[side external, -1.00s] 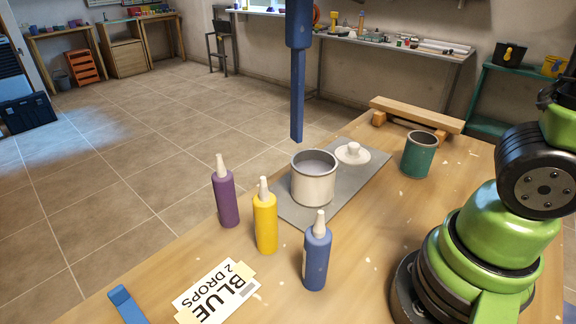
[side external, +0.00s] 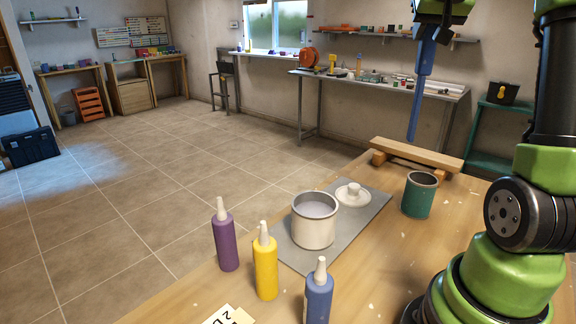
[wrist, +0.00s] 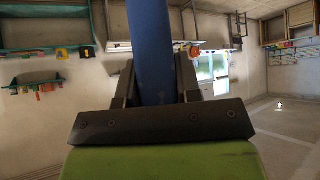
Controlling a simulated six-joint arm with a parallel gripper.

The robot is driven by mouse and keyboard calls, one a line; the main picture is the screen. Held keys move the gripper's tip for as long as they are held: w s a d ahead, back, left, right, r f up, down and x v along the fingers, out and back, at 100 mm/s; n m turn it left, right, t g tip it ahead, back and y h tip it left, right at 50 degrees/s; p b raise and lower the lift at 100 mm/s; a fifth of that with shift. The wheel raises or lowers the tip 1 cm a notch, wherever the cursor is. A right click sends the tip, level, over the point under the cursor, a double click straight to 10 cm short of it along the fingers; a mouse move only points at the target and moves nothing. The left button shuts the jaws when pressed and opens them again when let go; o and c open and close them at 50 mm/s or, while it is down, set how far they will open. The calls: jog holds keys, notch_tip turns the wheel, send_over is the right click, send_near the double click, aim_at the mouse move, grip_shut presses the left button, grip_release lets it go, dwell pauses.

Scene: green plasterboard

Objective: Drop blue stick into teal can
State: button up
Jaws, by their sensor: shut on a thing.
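The blue stick (side external: 420,90) hangs nearly upright from my gripper (side external: 438,20), high above the table. My gripper is shut on the stick's upper end; the wrist view shows the blue stick (wrist: 152,50) between the two dark fingers. The teal can (side external: 419,194) stands upright on the table at the right, with its open top facing up. In the side view the stick's lower tip appears above the can and slightly left of it, well clear of the rim. The can does not show in the wrist view.
A white pot (side external: 314,220) of pale liquid and its lid (side external: 353,195) sit on a grey mat (side external: 290,256). Purple (side external: 226,238), yellow (side external: 265,265) and blue (side external: 318,295) bottles stand in front. A wooden block (side external: 416,153) lies behind the can.

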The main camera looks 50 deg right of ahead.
jog(key=s+d+m, duration=0.1)
jog(key=s+d, duration=0.3)
jog(key=shift+s+d+g+h, duration=0.15)
jog(key=shift+s+g+h, duration=0.25)
notch_tip(320, 180, down, 10)
jog(key=shift+f, duration=0.15)
jog(key=shift+c, duration=0.4)
notch_tip(320, 180, down, 7)
jog(key=shift+w, duration=0.1)
jog(key=o, duration=1.1)
jog(key=shift+c, duration=0.2)
jog(key=v, duration=1)
